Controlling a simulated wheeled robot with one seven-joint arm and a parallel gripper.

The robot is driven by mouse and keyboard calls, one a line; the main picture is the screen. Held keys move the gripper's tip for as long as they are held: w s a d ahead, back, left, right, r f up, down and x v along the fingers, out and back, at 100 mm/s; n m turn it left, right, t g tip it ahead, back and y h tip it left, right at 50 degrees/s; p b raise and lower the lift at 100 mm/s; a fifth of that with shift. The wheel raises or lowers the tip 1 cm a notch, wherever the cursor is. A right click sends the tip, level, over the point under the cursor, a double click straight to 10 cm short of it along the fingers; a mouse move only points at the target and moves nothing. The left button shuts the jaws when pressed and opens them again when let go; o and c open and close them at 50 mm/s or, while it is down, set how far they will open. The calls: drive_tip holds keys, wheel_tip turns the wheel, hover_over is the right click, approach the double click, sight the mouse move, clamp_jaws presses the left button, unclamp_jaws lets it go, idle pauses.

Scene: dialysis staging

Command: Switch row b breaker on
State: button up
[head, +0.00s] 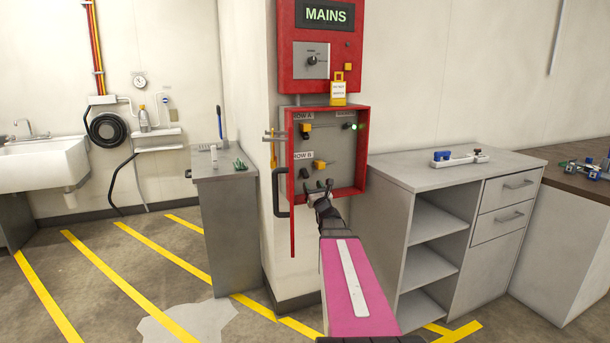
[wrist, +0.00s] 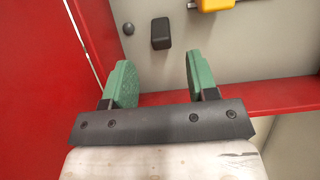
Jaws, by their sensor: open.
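The ROW B label (head: 303,155) is inside the open red breaker box (head: 367,150). Below it are a black switch handle (head: 304,173) and a yellow piece (head: 319,165) on a rod. My gripper (head: 318,186) is in front of the box's lower part, just below this row. In the wrist view its green fingertips (wrist: 160,82) are apart with nothing between them. The black handle (wrist: 161,33) stands ahead of the gap, apart from both fingers. The yellow piece (wrist: 214,5) is cut off at the top edge. The switch's on or off position cannot be told.
ROW A (head: 302,116) sits above, with its own yellow piece and a lit green lamp (head: 355,126). The red door (head: 291,210) stands open at left. The MAINS panel (head: 315,50) hangs above with a yellow tag (head: 338,90). A grey cabinet (head: 400,175) stands close on the right.

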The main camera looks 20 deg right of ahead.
sight(307, 176)
drive_tip(key=x, duration=0.8)
drive_tip(key=shift+w+r, duration=0.1)
drive_tip(key=shift+w, duration=0.1)
drive_tip(key=shift+c, duration=0.3)
drive_tip(key=c, duration=0.9)
